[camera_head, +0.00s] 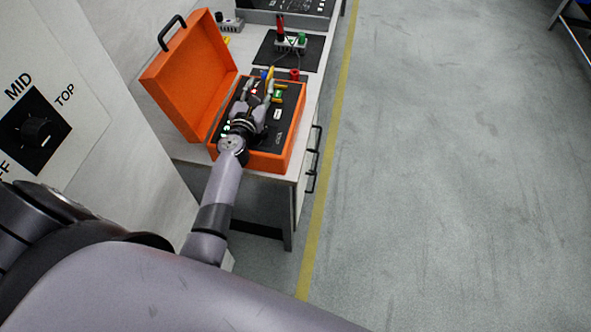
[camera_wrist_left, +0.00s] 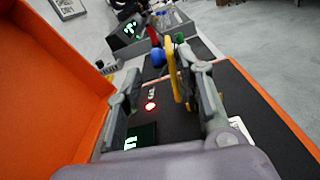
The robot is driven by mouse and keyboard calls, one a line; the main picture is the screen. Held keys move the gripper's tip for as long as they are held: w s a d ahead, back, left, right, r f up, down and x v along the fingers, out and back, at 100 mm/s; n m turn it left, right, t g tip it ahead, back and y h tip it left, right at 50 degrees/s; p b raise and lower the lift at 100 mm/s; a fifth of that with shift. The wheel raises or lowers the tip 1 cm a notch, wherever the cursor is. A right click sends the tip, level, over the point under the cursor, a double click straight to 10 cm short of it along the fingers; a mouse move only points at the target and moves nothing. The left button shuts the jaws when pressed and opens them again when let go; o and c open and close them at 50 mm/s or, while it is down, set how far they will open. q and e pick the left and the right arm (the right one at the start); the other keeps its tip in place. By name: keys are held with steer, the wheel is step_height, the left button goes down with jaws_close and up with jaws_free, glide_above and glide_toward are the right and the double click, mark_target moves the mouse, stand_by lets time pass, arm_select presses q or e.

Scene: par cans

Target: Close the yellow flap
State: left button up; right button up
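The yellow flap (camera_head: 270,75) stands raised from the dark panel inside the orange case. In the left wrist view the yellow flap (camera_wrist_left: 174,78) is a thin upright curved piece, seen between my fingers and close to the right-hand one; I cannot tell if they touch. My left gripper (camera_head: 257,86) is over the case, pointing away from me. In its own view the gripper (camera_wrist_left: 168,92) has its fingers spread wide, holding nothing. The flap's lower end is partly hidden by the finger. My right gripper is not in view.
The orange case's lid (camera_head: 190,82) stands open on the left. A blue knob (camera_wrist_left: 157,57) is beside the flap, and a red light (camera_wrist_left: 150,106) glows on the panel. A red button (camera_head: 294,74) and a green-red device (camera_head: 291,42) are behind.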

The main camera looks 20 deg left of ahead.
arm_select(q)
steer(key=b+v, duration=0.1)
steer(key=v, duration=1.1)
steer(key=shift+s+f, duration=0.1)
steer(key=shift+f, duration=0.05)
steer(key=shift+s+d+r+m, duration=0.3)
steer(key=shift+d+r+m, duration=0.05)
steer(key=shift+d+m, duration=0.15)
steer(key=d+m+h, duration=0.2)
steer(key=d+m, duration=0.1)
steer(key=m, duration=0.1)
steer(key=d+m+h, duration=0.2)
steer(key=d+m, duration=0.1)
steer(key=m, duration=0.1)
steer(key=d+m+g+h, duration=0.1)
steer(key=d+m+h, duration=0.1)
steer(key=d+m, duration=0.1)
steer(key=shift+s+d+r+m+h+b, duration=0.15)
steer(key=shift+s+d+m+h+b, duration=0.15)
steer(key=shift+d+m, duration=0.15)
steer(key=s+d+f+m+g+h, duration=0.1)
steer(key=s+d+f+m+g, duration=0.4)
steer(key=m, duration=0.6)
steer(key=shift+s+d+h+b, duration=0.2)
steer(key=shift+d+h+b, duration=0.1)
steer(key=shift+d+h, duration=0.15)
steer(key=shift+f, duration=0.1)
